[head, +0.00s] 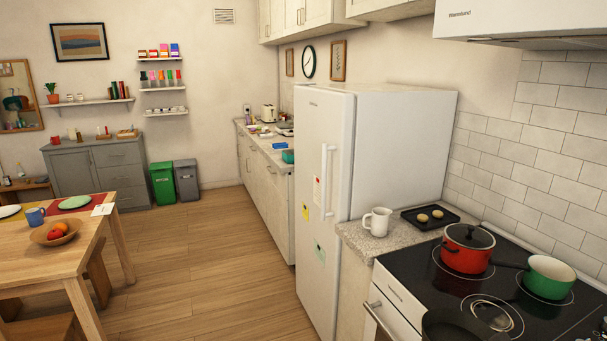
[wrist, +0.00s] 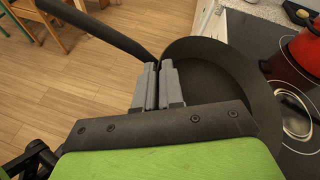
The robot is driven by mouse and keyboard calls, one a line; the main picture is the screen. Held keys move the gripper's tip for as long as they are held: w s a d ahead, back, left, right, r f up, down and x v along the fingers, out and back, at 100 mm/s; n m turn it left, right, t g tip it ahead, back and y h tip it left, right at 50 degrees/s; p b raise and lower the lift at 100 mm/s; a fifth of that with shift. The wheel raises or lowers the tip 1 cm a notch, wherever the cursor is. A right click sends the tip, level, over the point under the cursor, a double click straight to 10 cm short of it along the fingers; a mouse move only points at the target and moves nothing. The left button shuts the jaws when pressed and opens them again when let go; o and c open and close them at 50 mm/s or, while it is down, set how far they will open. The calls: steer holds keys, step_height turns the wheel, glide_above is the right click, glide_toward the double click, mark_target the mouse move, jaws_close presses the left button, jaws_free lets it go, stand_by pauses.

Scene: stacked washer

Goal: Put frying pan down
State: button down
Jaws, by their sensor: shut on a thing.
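The black frying pan (wrist: 222,75) fills the middle right of the wrist view, its dark handle (wrist: 105,32) running to the upper left. My gripper (wrist: 158,72) is shut on the pan where the handle meets the body. The pan also shows at the bottom edge of the head view (head: 456,326), partly cut off, at the near left of the black stove top (head: 405,263). I cannot tell whether it touches the stove top. My gripper does not show in the head view.
A red lidded pot (head: 467,252) and a green pan (head: 547,278) stand on the stove's far side. A white jug (head: 377,222) and a black tray (head: 408,217) sit on the counter beyond. A burner ring (head: 492,316) beside the frying pan is bare.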

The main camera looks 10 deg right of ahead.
steer(key=w+a+f+n+g+y, duration=0.1)
steer(key=a+f, duration=0.1)
steer(key=a, duration=0.4)
steer(key=a+f+n+g+y, duration=0.1)
steer(key=a+f+n+y, duration=0.1)
steer(key=a, duration=0.4)
steer(key=w+a+f+n+g+y+p, duration=0.1)
steer(key=a+f+n, duration=0.1)
steer(key=a, duration=0.4)
steer(key=shift+w+a+f+g+y, duration=0.15)
steer(key=shift+w+f+g+y, duration=0.2)
steer(key=shift+f, duration=0.5)
